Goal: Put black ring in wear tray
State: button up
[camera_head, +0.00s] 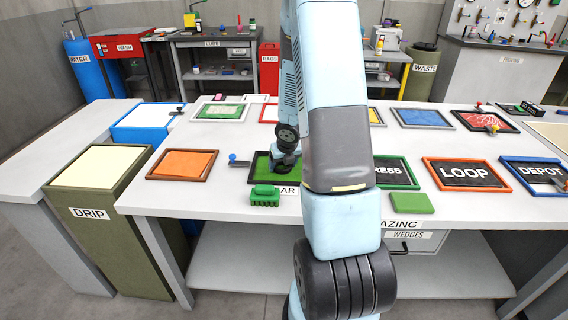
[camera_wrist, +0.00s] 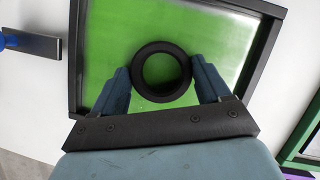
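The black ring (camera_wrist: 162,98) shows in the wrist view, flat and facing the camera, over the green floor of the black-framed tray. My gripper (camera_wrist: 162,78) has a blue finger on each side of the ring, both appearing to touch its outer edge. The green tray (camera_wrist: 245,72) lies under the ring; I cannot tell whether the ring touches its floor. In the head view, the green tray (camera_head: 262,170) is partly hidden by my arm, and its label shows only "AR". My gripper (camera_head: 284,163) is low over this tray there; the ring is not clear in that view.
An orange tray (camera_head: 183,164) is further left; LOOP (camera_head: 465,174) and DEPOT (camera_head: 540,176) trays are right.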

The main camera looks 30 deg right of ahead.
jog(key=shift+o, duration=1.3)
jog(key=shift+s+r, duration=0.1)
jog(key=shift+r, duration=0.15)
jog(key=v, duration=1.1)
jog(key=shift+r, duration=0.25)
jog(key=shift+s+a, duration=0.1)
jog(key=shift+s, duration=0.05)
